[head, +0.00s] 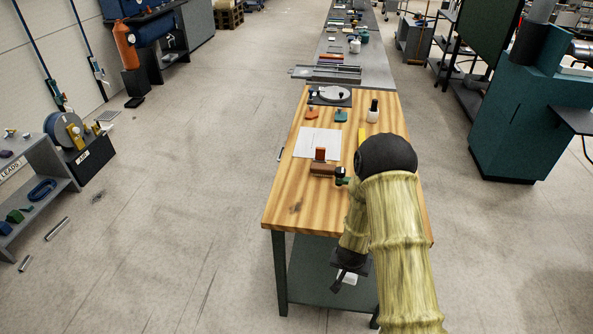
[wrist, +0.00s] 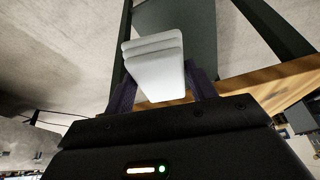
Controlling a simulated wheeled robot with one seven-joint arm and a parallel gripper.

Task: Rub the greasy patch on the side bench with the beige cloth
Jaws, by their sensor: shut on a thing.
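My gripper (head: 347,276) is shut on a folded pale cloth (wrist: 155,65), which looks whitish rather than clearly beige. In the wrist view the cloth sits between the two dark fingers, its layered folds facing out. In the head view only a small pale bit of the cloth (head: 350,279) shows. A dark brownish smudge, likely the greasy patch (head: 296,207), marks the near left part of the wooden bench top (head: 279,214). In the head view the gripper appears in front of the bench's near edge, to the right of the patch and apart from it.
My arm hides the bench's right side. The top around the patch is clear.

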